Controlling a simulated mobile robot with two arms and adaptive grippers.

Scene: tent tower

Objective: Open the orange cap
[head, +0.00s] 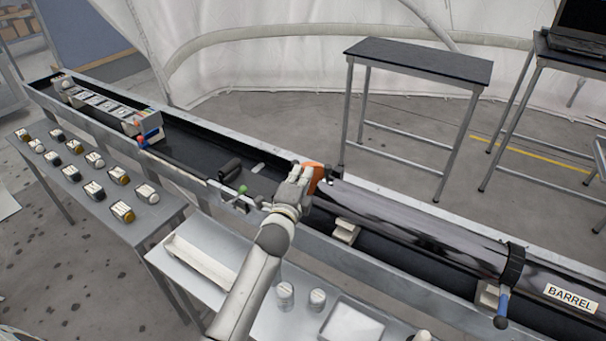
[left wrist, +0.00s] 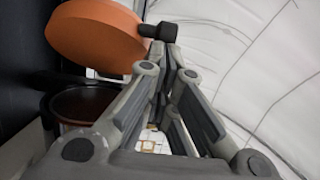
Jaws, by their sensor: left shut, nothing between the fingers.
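The orange cap (head: 314,176) is at the left end of the long glossy barrel (head: 420,228) lying in the trough. In the left wrist view the cap (left wrist: 95,35) is a thick orange disc, tilted away from a dark round opening (left wrist: 85,103) below it. My left gripper (head: 297,172) is at the cap, partly hiding it in the head view. In the left wrist view its fingers (left wrist: 158,40) are closed together with their tips beside the cap's edge. I cannot tell whether they touch it. My right gripper is not in view.
The long trough (head: 185,155) carries a grey box unit (head: 100,103) at its far left. A side table (head: 100,190) holds several small jars. A bench (head: 265,320) in front holds a white tray (head: 200,262) and canisters. An empty table (head: 420,60) stands behind.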

